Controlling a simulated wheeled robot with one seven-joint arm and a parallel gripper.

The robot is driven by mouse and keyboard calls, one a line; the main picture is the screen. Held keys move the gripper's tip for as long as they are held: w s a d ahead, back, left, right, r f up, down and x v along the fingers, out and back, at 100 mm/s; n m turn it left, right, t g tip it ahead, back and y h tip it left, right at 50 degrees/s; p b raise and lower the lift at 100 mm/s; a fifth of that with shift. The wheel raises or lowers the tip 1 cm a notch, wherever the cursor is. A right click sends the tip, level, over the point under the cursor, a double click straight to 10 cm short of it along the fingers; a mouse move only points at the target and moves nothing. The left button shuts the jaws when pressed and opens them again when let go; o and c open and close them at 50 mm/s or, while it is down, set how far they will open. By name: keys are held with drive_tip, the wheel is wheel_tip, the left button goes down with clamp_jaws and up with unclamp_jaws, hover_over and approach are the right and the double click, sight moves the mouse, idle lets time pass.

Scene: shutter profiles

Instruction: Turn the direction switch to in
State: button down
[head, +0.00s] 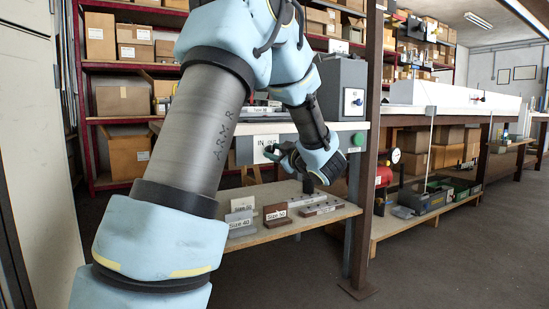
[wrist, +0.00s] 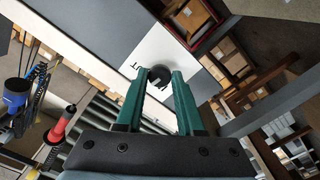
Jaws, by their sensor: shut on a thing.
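The direction switch is a round black knob (wrist: 158,73) on a white plate (wrist: 168,48), seen in the wrist view. Letters that look like the end of "OUT" show on the plate left of the knob. In the head view the plate (head: 259,156) reads "IN" at its left, on the grey front of the bench. My gripper (wrist: 158,79) has its green fingers shut on the knob, one on each side. In the head view my gripper (head: 276,152) is at the plate and hides the knob. The knob's pointing direction cannot be made out.
A grey box (head: 342,85) with a control panel stands on the bench above. A green button (head: 358,138) is right of my wrist. The wooden shelf (head: 290,226) below holds labelled profile blocks (head: 276,215). A steel post (head: 367,150) stands to the right.

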drive_tip(key=n+b, duration=0.1)
drive_tip(key=n, duration=0.1)
drive_tip(key=n+b, duration=0.3)
drive_tip(key=n, duration=0.1)
drive_tip(key=shift+f+b, duration=0.25)
drive_tip(key=shift+b, duration=0.15)
drive_tip(key=shift+r+n+b, duration=0.15)
drive_tip(key=shift+n+b, duration=1.5)
drive_tip(key=shift+n, duration=0.55)
drive_tip(key=shift+r, duration=0.1)
drive_tip(key=c, duration=0.5)
unclamp_jaws()
drive_tip(key=shift+c, duration=0.2)
drive_tip(key=shift+s+d+r, duration=0.1)
drive_tip(key=shift+s+d, duration=0.2)
drive_tip(key=shift+s, duration=0.15)
drive_tip(key=p+v, duration=0.3)
drive_tip(key=v, duration=0.6)
drive_tip(key=shift+s+d, duration=0.15)
drive_tip(key=shift+s, duration=0.2)
